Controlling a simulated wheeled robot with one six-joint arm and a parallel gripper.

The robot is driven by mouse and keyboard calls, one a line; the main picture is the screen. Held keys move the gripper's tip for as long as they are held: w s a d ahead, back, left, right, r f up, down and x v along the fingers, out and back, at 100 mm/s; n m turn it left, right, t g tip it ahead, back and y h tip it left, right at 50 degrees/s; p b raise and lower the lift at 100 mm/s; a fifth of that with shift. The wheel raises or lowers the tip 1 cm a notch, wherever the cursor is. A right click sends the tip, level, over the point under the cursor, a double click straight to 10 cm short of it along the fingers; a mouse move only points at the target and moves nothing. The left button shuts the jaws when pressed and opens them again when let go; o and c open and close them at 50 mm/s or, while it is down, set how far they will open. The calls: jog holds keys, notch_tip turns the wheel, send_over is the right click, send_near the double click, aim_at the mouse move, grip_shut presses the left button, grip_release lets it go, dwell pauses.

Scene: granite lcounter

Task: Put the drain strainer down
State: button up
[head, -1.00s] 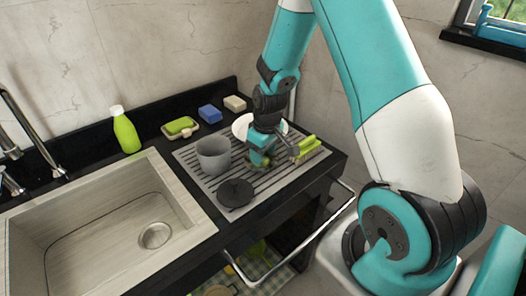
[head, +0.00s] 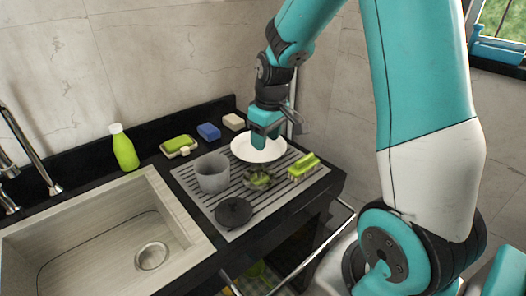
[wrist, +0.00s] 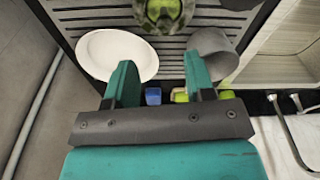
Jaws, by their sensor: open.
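The drain strainer (head: 257,180), a small round metallic-looking piece with green in it, rests on the grey ribbed drying mat (head: 228,232). It lies between the grey cup and the green brush. It also shows at the top edge of the wrist view (wrist: 165,14), partly cut off. My gripper (head: 261,143) is above the mat, over the white plate in the head view, apart from the strainer. In the wrist view its two fingers (wrist: 159,75) are spread with nothing between them.
A grey cup (head: 213,174), a black round piece (head: 234,212), a white plate (head: 270,150) and a green brush (head: 304,166) surround the strainer. Sponges and a green bottle (head: 124,148) stand at the back. The sink (head: 95,237) is at left.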

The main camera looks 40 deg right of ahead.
jog(key=s+a+r+n+y, duration=0.1)
jog(key=s+a+r, duration=0.35)
jog(key=a, duration=0.35)
jog(key=s+a+r+n+y, duration=0.1)
jog(key=s+a+r+n, duration=0.15)
jog(key=s+a, duration=0.4)
jog(key=s+a+r+g+y, duration=0.1)
jog(key=s+a+r, duration=0.2)
jog(key=s+a, duration=0.5)
jog(key=shift+s+a+r+n+y, duration=0.2)
jog(key=shift+s+n+y, duration=0.25)
jog(key=shift+s, duration=0.45)
jog(key=shift+o, duration=0.2)
